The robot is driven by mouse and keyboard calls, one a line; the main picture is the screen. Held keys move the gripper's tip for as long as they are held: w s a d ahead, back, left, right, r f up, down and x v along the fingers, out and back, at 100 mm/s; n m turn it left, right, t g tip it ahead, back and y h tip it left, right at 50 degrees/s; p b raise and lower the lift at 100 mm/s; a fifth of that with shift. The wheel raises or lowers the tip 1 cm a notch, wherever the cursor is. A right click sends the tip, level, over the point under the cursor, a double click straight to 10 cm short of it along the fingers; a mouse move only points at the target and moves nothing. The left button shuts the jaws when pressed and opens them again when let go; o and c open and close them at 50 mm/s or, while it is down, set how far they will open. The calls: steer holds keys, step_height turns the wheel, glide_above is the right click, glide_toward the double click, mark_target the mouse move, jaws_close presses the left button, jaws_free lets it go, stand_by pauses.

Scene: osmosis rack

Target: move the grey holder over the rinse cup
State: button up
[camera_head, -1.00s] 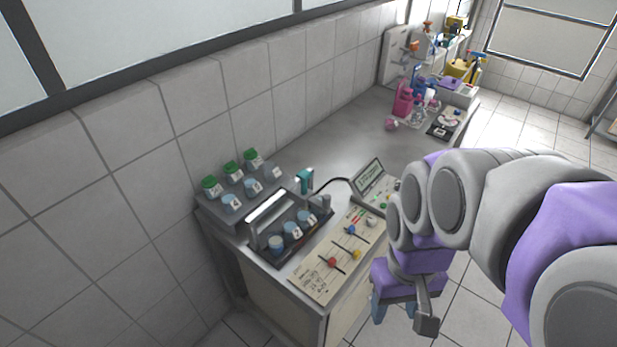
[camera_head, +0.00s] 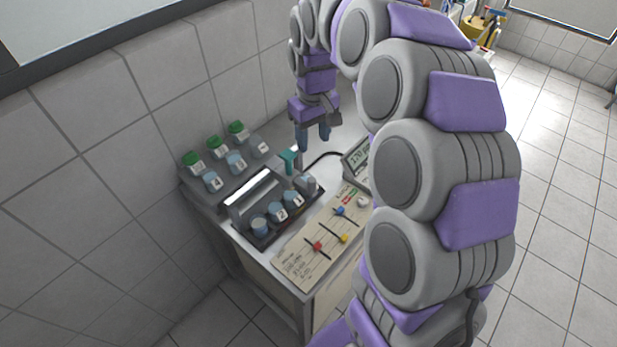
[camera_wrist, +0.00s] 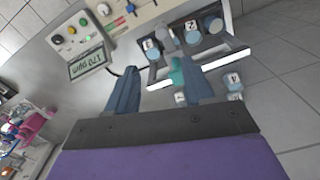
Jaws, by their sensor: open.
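My gripper (camera_head: 312,136) is open and empty, pointing down above the back right of the cup rack; its two fingers also show in the wrist view (camera_wrist: 163,92). Blue cups (camera_head: 277,213) stand in the row. I cannot tell which is the rinse cup.
A back tray (camera_head: 199,190) carries green-capped jars (camera_head: 193,161) and blue-lidded jars (camera_head: 236,162). A slider panel (camera_head: 330,236) lies in front of the rack. A display (camera_wrist: 88,64) reads about 170 ppm.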

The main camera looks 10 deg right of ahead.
mark_target(312, 179)
step_height(312, 179, down, 15)
steer(key=shift+s+a+f+b, duration=0.1)
steer(key=shift+f+b, duration=0.1)
steer(key=shift+b, duration=0.9)
steer(key=shift+a+f, duration=0.15)
steer(key=shift+f, duration=0.6)
jaws_close()
